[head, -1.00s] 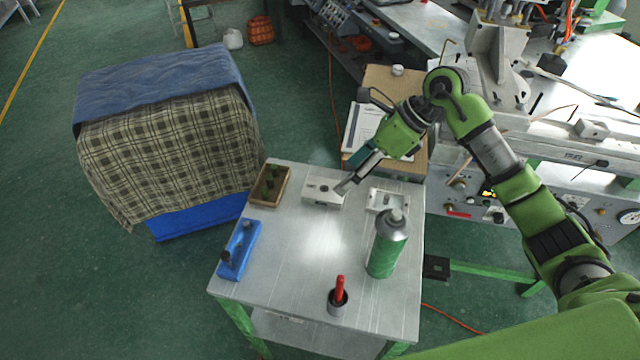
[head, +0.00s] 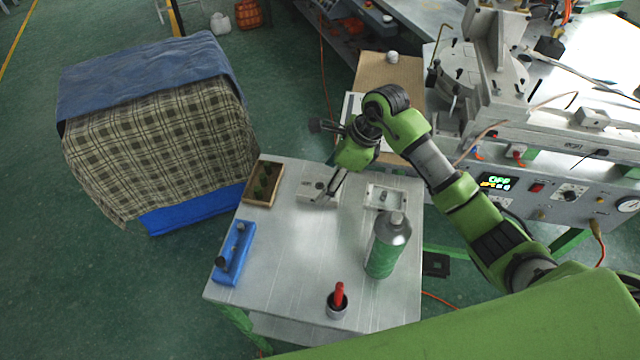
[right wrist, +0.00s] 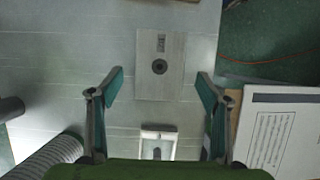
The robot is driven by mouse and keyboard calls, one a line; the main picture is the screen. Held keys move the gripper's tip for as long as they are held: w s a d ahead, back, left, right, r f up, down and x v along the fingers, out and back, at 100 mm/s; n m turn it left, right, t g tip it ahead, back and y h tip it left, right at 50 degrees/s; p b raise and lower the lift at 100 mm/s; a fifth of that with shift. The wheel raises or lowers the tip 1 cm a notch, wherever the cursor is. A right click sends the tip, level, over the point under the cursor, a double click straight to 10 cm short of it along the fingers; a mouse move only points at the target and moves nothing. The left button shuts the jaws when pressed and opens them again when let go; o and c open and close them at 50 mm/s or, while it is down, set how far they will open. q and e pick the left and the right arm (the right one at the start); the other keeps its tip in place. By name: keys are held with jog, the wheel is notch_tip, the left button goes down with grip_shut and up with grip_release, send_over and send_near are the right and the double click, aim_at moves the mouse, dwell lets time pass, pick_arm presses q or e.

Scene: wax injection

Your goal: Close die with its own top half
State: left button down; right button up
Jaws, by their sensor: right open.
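A flat grey die half (head: 308,189) with a dark round hole lies on the metal table, partly hidden by my right gripper. It also shows in the right wrist view (right wrist: 160,88), beyond the fingertips. A second die half (head: 372,198), with an open cavity facing up, lies to its right; its end shows in the right wrist view (right wrist: 158,131). My right gripper (head: 326,201) is over the holed half, its fingers pointing down. In the right wrist view its open fingers (right wrist: 160,76) stand apart, one on each side of that half, with nothing held. My left gripper is not in view.
The table (head: 290,270) also carries a green spray can (head: 383,255), a red-handled tool in a cup (head: 338,300), a blue tool (head: 234,255) and a wooden tray (head: 249,199). The table's middle is clear. The injection machine (head: 560,180) stands to the right.

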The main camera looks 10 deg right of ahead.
aim_at(321, 186)
jog(key=p+x, duration=0.1)
jog(key=x, duration=0.2)
jog(key=shift+a, duration=0.2)
jog(key=shift+f, duration=0.15)
jog(key=c, duration=1.5)
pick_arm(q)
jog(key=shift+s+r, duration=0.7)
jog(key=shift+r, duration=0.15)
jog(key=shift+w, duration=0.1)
pick_arm(e)
jog(key=shift+w, duration=0.1)
